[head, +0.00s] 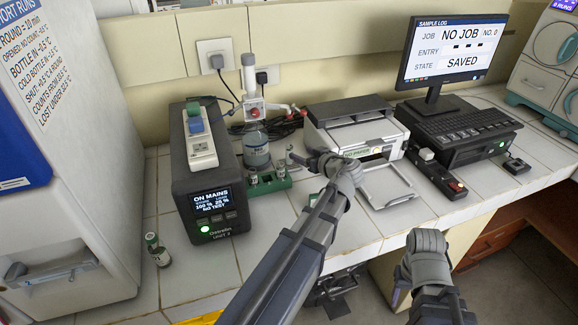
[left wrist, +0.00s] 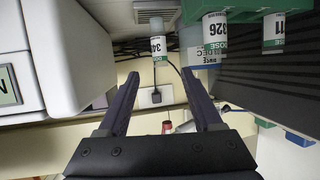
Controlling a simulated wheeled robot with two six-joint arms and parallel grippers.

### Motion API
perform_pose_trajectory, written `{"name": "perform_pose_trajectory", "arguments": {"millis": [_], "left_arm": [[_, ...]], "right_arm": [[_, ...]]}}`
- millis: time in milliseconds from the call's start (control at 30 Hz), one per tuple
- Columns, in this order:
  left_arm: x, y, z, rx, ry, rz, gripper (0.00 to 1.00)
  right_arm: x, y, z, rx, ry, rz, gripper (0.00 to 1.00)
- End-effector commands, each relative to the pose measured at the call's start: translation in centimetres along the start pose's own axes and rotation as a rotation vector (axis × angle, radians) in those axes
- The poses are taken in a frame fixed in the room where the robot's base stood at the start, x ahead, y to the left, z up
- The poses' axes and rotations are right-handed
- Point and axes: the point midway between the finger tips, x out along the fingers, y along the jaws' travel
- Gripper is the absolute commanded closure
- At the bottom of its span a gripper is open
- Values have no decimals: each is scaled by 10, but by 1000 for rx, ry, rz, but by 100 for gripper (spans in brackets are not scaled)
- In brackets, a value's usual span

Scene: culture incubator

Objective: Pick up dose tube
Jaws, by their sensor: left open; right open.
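A clear bottle (head: 256,148) stands behind the rack. A printer (head: 350,125) with an empty tray stands to the right, then a keyboard (head: 465,122) and monitor (head: 450,55).

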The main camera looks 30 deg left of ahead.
Motion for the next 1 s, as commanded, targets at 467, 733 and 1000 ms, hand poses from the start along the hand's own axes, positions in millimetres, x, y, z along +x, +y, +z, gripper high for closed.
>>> {"name": "perform_pose_trajectory", "arguments": {"millis": [467, 733, 1000], "left_arm": [[35, 1, -3, -24, 22, -2, 33], [65, 0, -5, -22, 22, -1, 33], [77, 0, -4, -23, 21, -1, 33]], "right_arm": [[15, -1, -1, 0, 0, 0, 50], [24, -2, -1, 0, 0, 0, 50], [28, -3, -2, 0, 0, 0, 50]]}}
